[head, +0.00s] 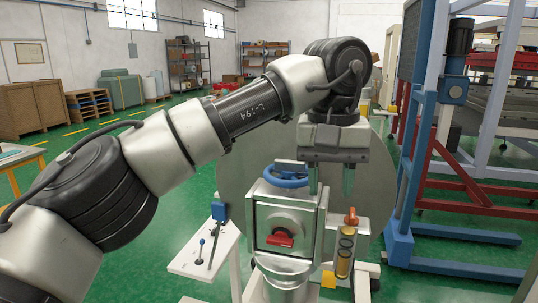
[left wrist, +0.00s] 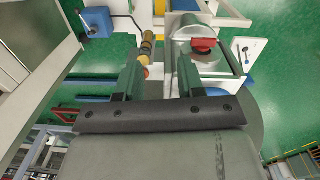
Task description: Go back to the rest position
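My left gripper (head: 331,180) hangs from the wrist with its fingers pointing down, above the grey machine unit (head: 262,217) with a red knob (head: 280,239). In the left wrist view, the two fingers of my left gripper (left wrist: 158,68) stand wide apart with nothing held between them. The blue ring (head: 286,176) on top of the unit is just left of the fingers in the head view and apart from them as far as I can tell. My right gripper is in neither view.
An orange-topped part with a clear yellowish cylinder (head: 345,252) stands right of the unit. A small white table (head: 203,262) with a lever is at its left. A blue frame (head: 412,170) and red beams (head: 470,185) rise at right. Green floor is open at back left.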

